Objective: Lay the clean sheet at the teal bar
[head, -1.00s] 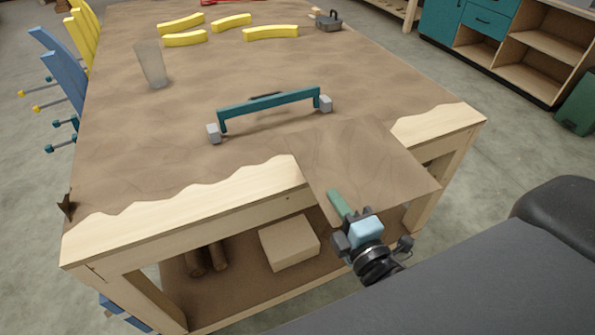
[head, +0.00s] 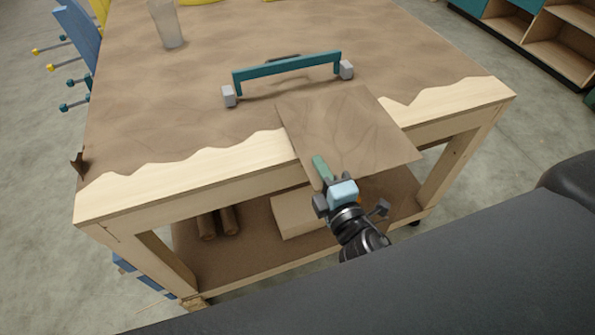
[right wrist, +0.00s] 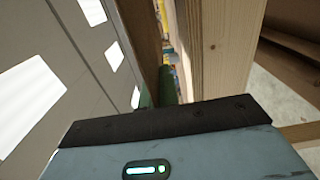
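The teal bar (head: 287,72) stands on the worktable's brown, wavy-edged covering, with a grey block at each end. The clean sheet (head: 350,130) is a flat, brown, roughly square piece. Its far edge is just in front of the bar's right half, and its near part juts past the table's front edge. My right gripper (head: 328,180) is at the sheet's near left corner, in front of the table, and appears shut on it by a green strip (head: 321,167). The fingertips are partly hidden. Green also shows in the right wrist view (right wrist: 167,86). My left gripper is out of view.
The worktable's pale wooden front edge (head: 190,175) runs below the sheet. A clear tumbler (head: 167,25) stands at the back left. A box (head: 297,216) and rolls (head: 217,222) lie on the lower shelf.

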